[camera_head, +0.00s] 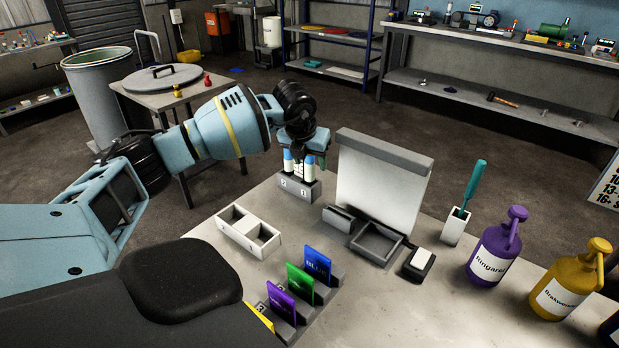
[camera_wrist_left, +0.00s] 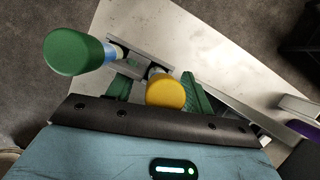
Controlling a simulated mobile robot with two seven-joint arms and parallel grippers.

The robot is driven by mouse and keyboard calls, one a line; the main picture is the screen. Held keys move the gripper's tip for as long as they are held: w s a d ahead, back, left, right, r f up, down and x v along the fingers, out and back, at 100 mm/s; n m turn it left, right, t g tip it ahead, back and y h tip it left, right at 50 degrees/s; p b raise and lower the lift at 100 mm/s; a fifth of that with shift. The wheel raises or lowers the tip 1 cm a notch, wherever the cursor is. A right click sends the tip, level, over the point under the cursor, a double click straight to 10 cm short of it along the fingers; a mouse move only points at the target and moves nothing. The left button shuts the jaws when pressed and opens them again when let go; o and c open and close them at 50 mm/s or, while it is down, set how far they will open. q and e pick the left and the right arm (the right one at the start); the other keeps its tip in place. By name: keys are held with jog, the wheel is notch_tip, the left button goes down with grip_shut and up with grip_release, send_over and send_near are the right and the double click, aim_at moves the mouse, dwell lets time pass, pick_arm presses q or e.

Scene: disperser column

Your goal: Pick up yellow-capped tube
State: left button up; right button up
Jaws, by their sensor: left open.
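The yellow-capped tube (camera_wrist_left: 166,91) shows in the left wrist view, seen from above, with its round cap between my green finger pads. My left gripper (camera_wrist_left: 157,88) is open around it; whether a pad touches it I cannot tell. A green-capped tube (camera_wrist_left: 73,52) stands to the left, outside the fingers. In the head view, my left gripper (camera_head: 307,152) is over the small grey rack (camera_head: 299,192), where two white-and-blue tube bodies stand upright. Their caps are hidden by the gripper there. My right gripper is not in view.
On the table are a white two-bin box (camera_head: 248,231), coloured cards (camera_head: 300,282) in dark holders, a grey upright panel (camera_head: 383,185) right of the rack, a holder with a teal-handled tool (camera_head: 457,225), and purple (camera_head: 493,255) and yellow (camera_head: 567,285) bottles. The table's far edge is close behind the rack.

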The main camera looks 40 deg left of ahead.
pick_arm(q)
jog(key=shift+c, duration=0.3)
grip_shut()
